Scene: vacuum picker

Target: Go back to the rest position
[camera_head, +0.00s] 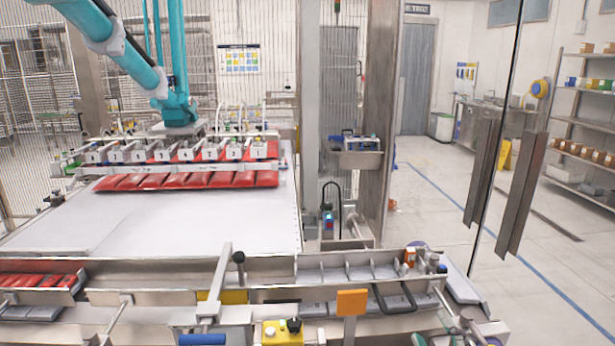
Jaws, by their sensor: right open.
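My right gripper (456,331) shows only in part at the bottom edge, right of centre, in front of the machine's near rail. It is open, and I see nothing held in it. Most of it is cut off by the frame. My left gripper is not in view. Ahead, a teal picker arm (128,52) of the machine carries a row of numbered vacuum heads (180,152) over red packs (185,181) at the far end of a pale conveyor bed (190,222).
A metal tray with dividers (350,270) runs along the near right. More red packs (40,281) lie at near left. An orange plate (352,302) and a yellow box with a black knob (282,332) stand close in front. Open floor (430,215) lies right, beyond a glass door with a metal handle (522,195).

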